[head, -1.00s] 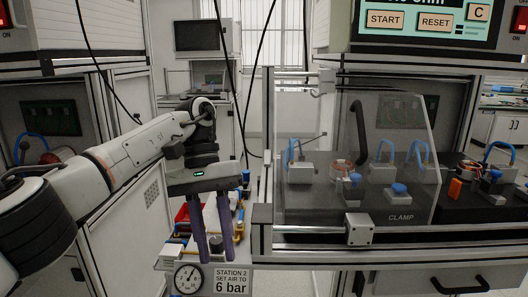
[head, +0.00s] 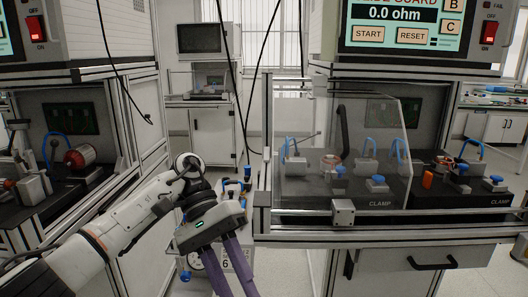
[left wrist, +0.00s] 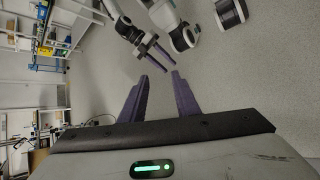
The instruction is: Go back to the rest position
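My left gripper (head: 232,272) hangs in the lower middle of the head view, its purple fingers pointing down and apart with nothing between them. In the left wrist view the same gripper (left wrist: 160,82) shows two separated, empty fingertips over grey floor. Another gripper, seemingly my right one (left wrist: 160,54), shows at the top of the left wrist view. Its two dark fingers look apart and empty. My right arm is not in the head view.
A test station with a clear guard (head: 345,150) and clamp fixtures stands right of my left gripper. A left station holds a red-and-silver part (head: 82,160). A small supply stand with a gauge (head: 195,262) is partly hidden behind my gripper. Open floor shows below.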

